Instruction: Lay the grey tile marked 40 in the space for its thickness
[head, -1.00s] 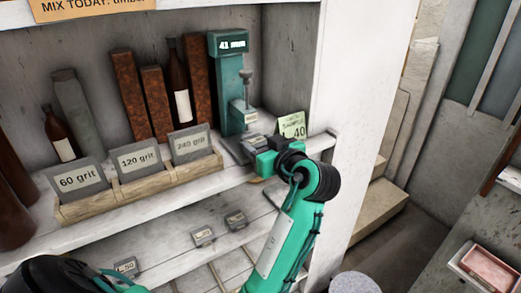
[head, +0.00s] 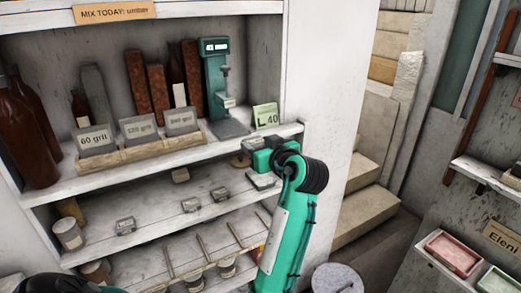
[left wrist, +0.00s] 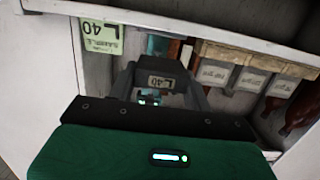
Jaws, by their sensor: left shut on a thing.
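The gauge's display is too small to read. A row of spaces split by wooden strips (head: 204,249) lies on the low shelf; markings there are unreadable. My right gripper is not in view.
A green L 40 card (head: 265,116) stands at the upper shelf's right end. A wooden rack (head: 140,148) with grit blocks is left of the gauge. Small grey tiles (head: 190,204) lie on the middle shelf. The cabinet side wall (head: 335,100) is close right of my arm.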

